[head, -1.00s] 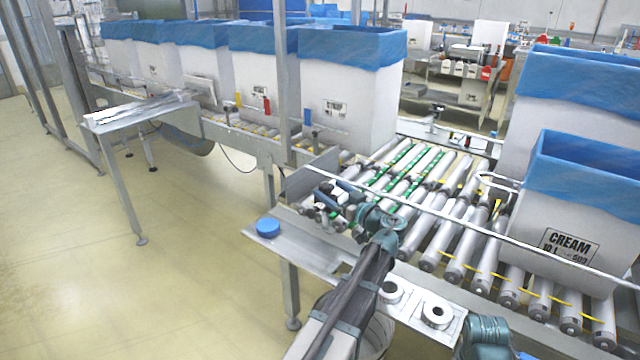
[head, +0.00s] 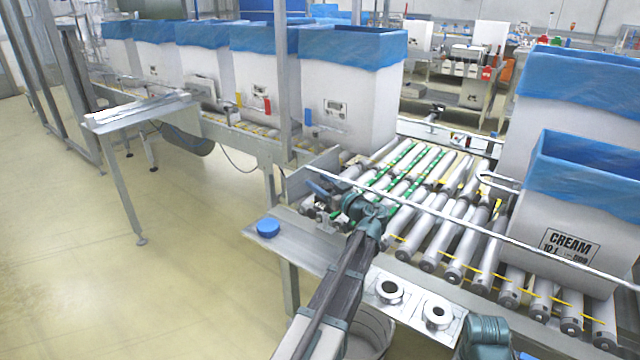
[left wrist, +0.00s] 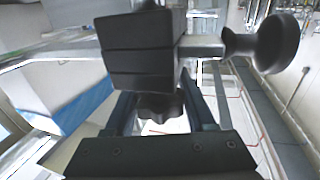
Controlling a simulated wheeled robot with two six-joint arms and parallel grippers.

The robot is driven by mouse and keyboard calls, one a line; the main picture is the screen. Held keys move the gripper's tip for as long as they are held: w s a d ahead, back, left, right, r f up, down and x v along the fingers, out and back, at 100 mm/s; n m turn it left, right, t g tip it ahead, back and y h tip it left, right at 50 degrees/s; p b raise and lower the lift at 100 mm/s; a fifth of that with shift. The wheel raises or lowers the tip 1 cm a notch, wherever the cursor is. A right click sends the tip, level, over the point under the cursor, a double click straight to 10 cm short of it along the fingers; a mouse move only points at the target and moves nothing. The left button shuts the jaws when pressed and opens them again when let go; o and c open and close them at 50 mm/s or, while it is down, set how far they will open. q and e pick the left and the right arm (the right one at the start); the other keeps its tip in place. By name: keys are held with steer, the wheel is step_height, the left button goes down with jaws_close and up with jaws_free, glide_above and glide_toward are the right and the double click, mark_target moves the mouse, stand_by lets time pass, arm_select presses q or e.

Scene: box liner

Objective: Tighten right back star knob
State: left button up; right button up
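In the left wrist view a dark star knob (left wrist: 160,106) sits between the two fingers of my left gripper (left wrist: 160,100), just below a stacked black block (left wrist: 145,48). The fingers lie along both sides of the knob. I cannot tell whether they press on it. A second, round black knob (left wrist: 264,43) on a grey shaft sticks out to the right of the block. In the head view my left gripper (head: 342,212) is at the near left corner of the roller conveyor. The arm hides the knob there.
The roller conveyor (head: 448,215) has a thin front rail (head: 460,225). A white box marked CREAM (head: 567,235) with blue liner stands on its right. A metal shelf (head: 300,243) holds a blue disc (head: 268,227). White round fittings (head: 390,289) lie beside my arm.

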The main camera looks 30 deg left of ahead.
arm_select(q)
jaws_close()
